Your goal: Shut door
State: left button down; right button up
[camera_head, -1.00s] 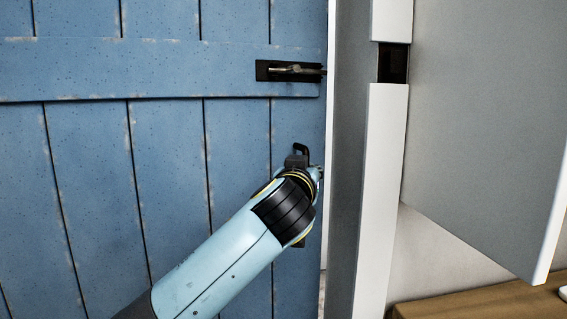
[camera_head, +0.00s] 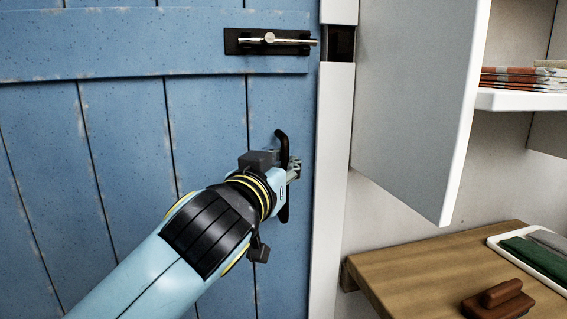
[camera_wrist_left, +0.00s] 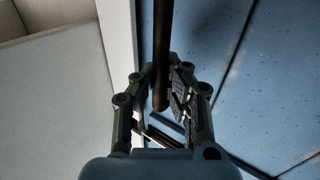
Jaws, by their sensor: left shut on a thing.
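The blue plank door (camera_head: 120,190) fills the left of the head view. Its right edge lies close against the white door frame (camera_head: 332,160), with no clear gap showing. A dark upright pull handle (camera_head: 282,140) sits near that edge. My left gripper (camera_head: 291,168) is shut on the handle; in the left wrist view the gripper's fingers (camera_wrist_left: 160,88) stand either side of the handle's bar (camera_wrist_left: 162,40). A metal bolt (camera_head: 268,39) on a black plate is above, its tip short of the dark slot (camera_head: 341,43) in the frame. My right gripper is not in view.
To the right, a white wall cabinet (camera_head: 410,90) juts out, with folded cloths (camera_head: 520,76) on a shelf beside it. Below is a wooden counter (camera_head: 430,265) with a brown brush (camera_head: 497,300) and a white tray (camera_head: 497,243) holding cloths.

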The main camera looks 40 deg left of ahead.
pick_arm(q)
jog(key=c, duration=1.8)
grip_release()
jog(key=shift+s+d+f, duration=0.15)
jog(key=shift+f, duration=0.2)
jog(key=shift+c, duration=0.2)
jog(key=o, duration=0.5)
jog(key=shift+s+d+r, duration=0.35)
jog(key=shift+d, duration=0.1)
jog(key=shift+c, duration=0.2)
jog(key=shift+o, duration=0.2)
jog(key=shift+w+a, duration=0.2)
jog(key=v, duration=0.7)
jog(key=shift+s, duration=0.25)
